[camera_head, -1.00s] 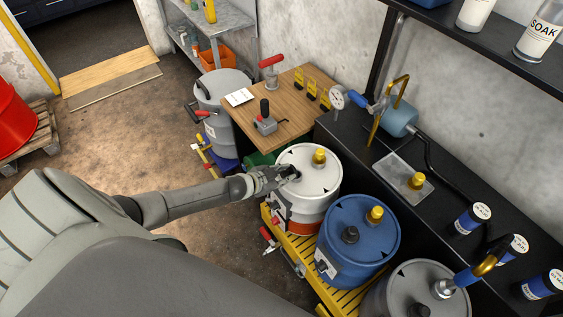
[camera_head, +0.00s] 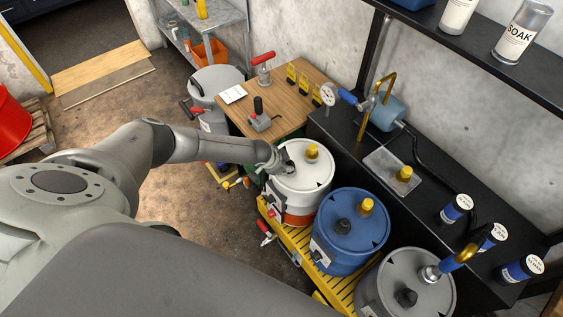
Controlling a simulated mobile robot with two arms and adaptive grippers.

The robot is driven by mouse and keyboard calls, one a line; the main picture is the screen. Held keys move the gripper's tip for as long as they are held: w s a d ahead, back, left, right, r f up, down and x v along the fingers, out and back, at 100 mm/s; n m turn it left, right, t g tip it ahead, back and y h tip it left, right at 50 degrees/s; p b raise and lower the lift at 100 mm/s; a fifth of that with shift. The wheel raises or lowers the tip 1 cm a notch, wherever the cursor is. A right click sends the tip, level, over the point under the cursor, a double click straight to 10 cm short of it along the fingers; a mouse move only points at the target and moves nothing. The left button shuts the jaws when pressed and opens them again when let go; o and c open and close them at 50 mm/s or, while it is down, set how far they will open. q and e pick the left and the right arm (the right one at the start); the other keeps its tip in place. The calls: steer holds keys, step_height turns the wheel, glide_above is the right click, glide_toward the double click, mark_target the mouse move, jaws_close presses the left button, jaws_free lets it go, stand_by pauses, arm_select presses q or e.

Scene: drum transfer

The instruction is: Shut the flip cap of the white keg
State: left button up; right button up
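The white keg (camera_head: 318,173) has a white top and an orange-red band low on its side. It stands at the far end of the yellow slatted rack. A yellow cap (camera_head: 312,151) stands upright on its top. My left gripper (camera_head: 283,167) is at the left part of the keg's top, reaching in from the left. Its fingers are small and dark here, so I cannot tell whether they are open or touching the keg. The flip cap is not clearly visible; the gripper covers that side of the top. My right gripper is not in view.
A blue keg (camera_head: 335,246) and a grey keg (camera_head: 385,280) stand nearer on the yellow rack (camera_head: 283,238). A wooden table (camera_head: 284,115) with small tools is behind the white keg. A black bench (camera_head: 345,135) runs along the right. Open floor lies left.

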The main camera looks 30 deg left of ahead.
mark_target(291, 163)
arm_select(q)
steer(key=shift+w+d+g+b, duration=0.1)
steer(key=shift+w+g+b, duration=0.4)
steer(key=shift+b, duration=0.15)
steer(key=g+b, duration=0.1)
steer(key=b, duration=0.2)
steer(key=w+g+y+b, duration=0.1)
steer(key=g+b, duration=0.1)
steer(key=b, duration=0.1)
steer(key=w+d+f+g+y+b, duration=0.1)
steer(key=b, duration=0.2)
steer(key=shift+g+b, duration=0.4)
steer(key=g+b, duration=0.1)
steer(key=b, duration=0.5)
steer(key=w+f+g+y+b, duration=0.1)
steer(key=g+b, duration=0.1)
steer(key=b, duration=0.4)
steer(key=shift+d+m+y, duration=0.3)
steer(key=shift+d, duration=0.05)
steer(key=shift+g+b, duration=0.4)
steer(key=shift+b, duration=0.45)
steer(key=shift+r, duration=0.1)
steer(key=o, duration=1)
steer(key=shift+o, duration=0.2)
steer(key=shift+w, duration=0.15)
